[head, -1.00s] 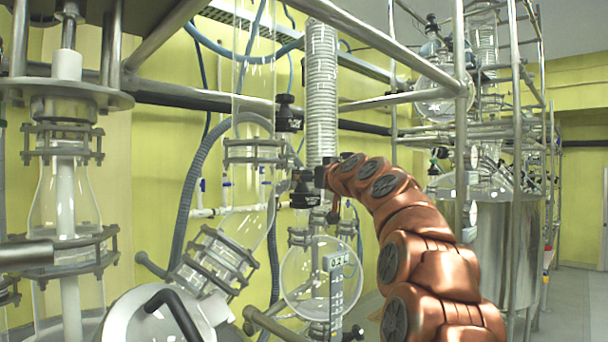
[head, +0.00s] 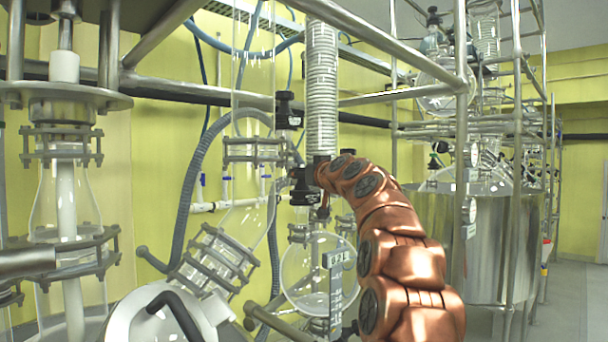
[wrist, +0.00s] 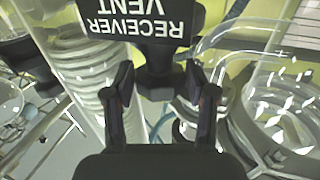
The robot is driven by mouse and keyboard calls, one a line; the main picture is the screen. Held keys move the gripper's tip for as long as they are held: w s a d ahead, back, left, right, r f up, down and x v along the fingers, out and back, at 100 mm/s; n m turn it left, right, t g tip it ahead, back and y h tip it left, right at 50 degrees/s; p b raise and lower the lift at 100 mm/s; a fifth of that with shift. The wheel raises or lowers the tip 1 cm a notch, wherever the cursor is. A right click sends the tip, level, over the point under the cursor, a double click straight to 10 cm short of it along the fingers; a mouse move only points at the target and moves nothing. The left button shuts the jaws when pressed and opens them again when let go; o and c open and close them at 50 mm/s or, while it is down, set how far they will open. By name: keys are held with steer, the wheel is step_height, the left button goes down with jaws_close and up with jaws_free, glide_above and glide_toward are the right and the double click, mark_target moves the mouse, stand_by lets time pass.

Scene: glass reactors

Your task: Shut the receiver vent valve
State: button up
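A dark handle (wrist: 158,82) sticks out below the label. My gripper (wrist: 160,92) is open, with one finger on each side of the handle and small gaps visible. In the head view my gripper (head: 318,172) is at the end of the copper arm, close beside the lower black valve (head: 303,188). The arm partly hides this area, and contact cannot be told there.
Another black valve (head: 288,110) sits above on the glass column. A coiled glass condenser (head: 321,90) stands just behind my gripper, and a round glass flask (head: 318,272) hangs below. Metal frame rails (head: 380,40) cross above the arm. A steel vessel (head: 430,240) stands at right.

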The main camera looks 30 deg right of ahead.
steer(key=c, duration=0.7)
steer(key=shift+o, duration=0.2)
steer(key=shift+a+r+m+h+p, duration=0.2)
steer(key=shift+m+h+p, duration=0.3)
steer(key=shift+h+p, duration=0.35)
steer(key=shift+m+h+p, duration=0.3)
steer(key=shift+h+p, duration=0.05)
steer(key=shift+p, duration=0.35)
steer(key=shift+m+g+h+p, duration=0.4)
steer(key=shift+h+p, duration=0.2)
steer(key=shift+p, duration=0.35)
steer(key=shift+f+m+g+h+p, duration=0.1)
steer(key=shift+m+g+h+p, duration=0.75)
steer(key=shift+h+p, duration=1.25)
steer(key=shift+m+p, duration=0.65)
steer(key=shift+p, duration=0.35)
steer(key=shift+w+a+f+m+g+h, duration=0.1)
steer(key=shift+a+m+g+h, duration=0.05)
steer(key=shift+m+g+h, duration=0.4)
